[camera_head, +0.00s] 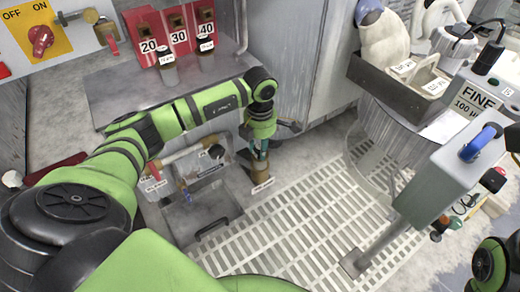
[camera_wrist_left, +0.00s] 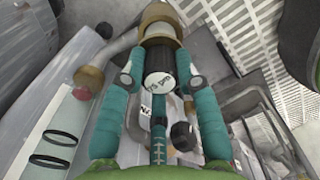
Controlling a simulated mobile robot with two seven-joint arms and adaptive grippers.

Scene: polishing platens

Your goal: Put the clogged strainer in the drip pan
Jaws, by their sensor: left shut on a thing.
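My left gripper (camera_head: 260,153) is low beside the pipework, over a brass fitting with a white label (camera_head: 262,184). In the left wrist view its teal fingers (camera_wrist_left: 159,82) are closed on a dark-capped cylinder with a white label (camera_wrist_left: 158,84), which I take to be the clogged strainer. A brass collar (camera_wrist_left: 158,14) sits just beyond it; I cannot tell whether they are joined. The drip pan (camera_head: 192,222) is a grey metal tray on the floor, left of the gripper. My right gripper is out of view.
A pipe with a red handle (camera_head: 154,172) and a dark knob (camera_head: 216,152) runs along the pan's back. A white floor grating (camera_head: 300,220) lies to the right. A metal bench (camera_head: 125,90) with bottles (camera_head: 168,72) stands behind. A grey-green box (camera_head: 452,165) is at right.

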